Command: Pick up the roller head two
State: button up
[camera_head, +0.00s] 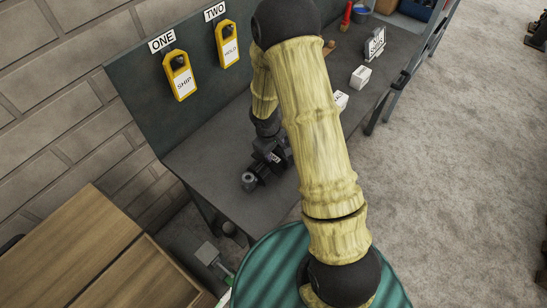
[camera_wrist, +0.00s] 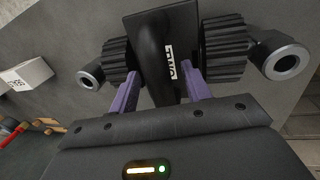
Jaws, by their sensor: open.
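The roller head two (camera_head: 262,172) lies on the grey bench near its left end, below my arm. In the wrist view the roller head (camera_wrist: 148,42) is a black body with a white label reading TWO, a ribbed black roller on each side and grey-ended shafts further out. My gripper (camera_wrist: 161,76) is open, with one purple finger on each side of the black middle part, between the two rollers. I cannot tell whether the fingers touch it.
Yellow tags SHIP (camera_head: 180,76) and HOLD (camera_head: 228,45) hang on the back panel under signs ONE and TWO. White blocks (camera_head: 361,77) and a small sign stand (camera_head: 375,45) are further right on the bench. A wooden cabinet (camera_head: 75,245) stands at lower left.

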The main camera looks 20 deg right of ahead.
jog(key=shift+s+r, duration=0.1)
jog(key=shift+s, duration=0.05)
grip_shut()
dwell(0.4)
dwell(1.0)
jog(key=shift+w+r, duration=0.15)
jog(key=shift+w, duration=0.15)
